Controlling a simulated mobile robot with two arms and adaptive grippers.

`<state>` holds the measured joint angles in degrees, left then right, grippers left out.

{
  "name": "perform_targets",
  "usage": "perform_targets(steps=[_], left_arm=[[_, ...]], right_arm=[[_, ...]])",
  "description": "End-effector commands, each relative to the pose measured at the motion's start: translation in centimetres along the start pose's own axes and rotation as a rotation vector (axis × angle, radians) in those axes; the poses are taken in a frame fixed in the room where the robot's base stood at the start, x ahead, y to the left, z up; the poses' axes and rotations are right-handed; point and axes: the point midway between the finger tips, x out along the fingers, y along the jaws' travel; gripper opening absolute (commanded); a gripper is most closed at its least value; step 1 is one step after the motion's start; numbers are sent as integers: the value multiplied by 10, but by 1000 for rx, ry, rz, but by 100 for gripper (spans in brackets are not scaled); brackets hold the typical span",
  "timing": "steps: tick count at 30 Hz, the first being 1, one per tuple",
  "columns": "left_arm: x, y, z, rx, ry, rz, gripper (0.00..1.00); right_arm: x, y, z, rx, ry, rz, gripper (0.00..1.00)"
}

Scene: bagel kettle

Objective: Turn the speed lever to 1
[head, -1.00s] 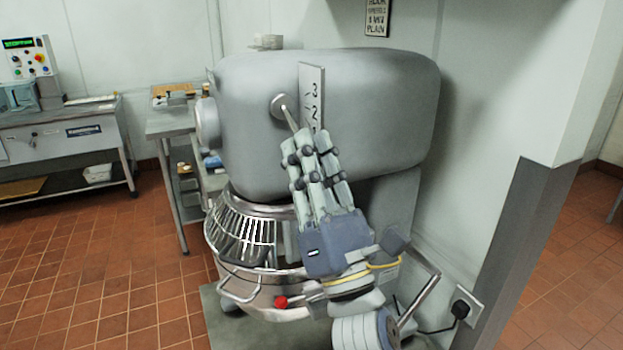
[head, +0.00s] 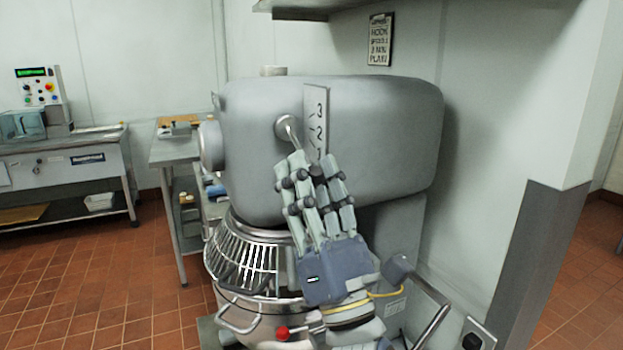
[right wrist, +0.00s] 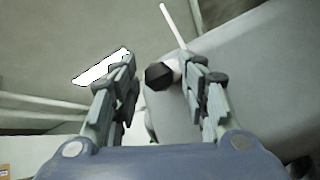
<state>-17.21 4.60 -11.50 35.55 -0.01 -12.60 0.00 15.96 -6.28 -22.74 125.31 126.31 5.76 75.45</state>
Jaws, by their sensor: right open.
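The speed lever (head: 293,138) is a thin metal rod on a round pivot on the grey mixer head (head: 390,125). It slants down and to the right, and its lower end is hidden behind my fingers. The number plate (head: 316,110) beside it shows 3 and 2; its lower part is partly covered by my fingertips. My right gripper (head: 312,168) is open, pointing up at the lever's lower end. In the right wrist view a dark knob (right wrist: 159,76) shows between the fingers, nearer the right one; contact cannot be told. My left gripper is out of view.
A wire guard (head: 243,258) and steel bowl (head: 240,318) with a red-knobbed handle (head: 282,333) are below the mixer head. A wall corner (head: 545,245) stands to the right. A shelf (head: 300,8) hangs above. The tiled floor (head: 110,300) is open at left.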

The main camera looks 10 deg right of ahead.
Motion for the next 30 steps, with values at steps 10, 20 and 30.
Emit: perform_targets(steps=[10,20,30], left_arm=[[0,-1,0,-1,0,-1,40],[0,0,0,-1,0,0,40],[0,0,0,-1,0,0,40]], right_arm=[[-15,-2,-1,1,2,-5,42],[-54,-1,-1,2,2,-6,42],[-78,3,-2,8,1,-2,42]])
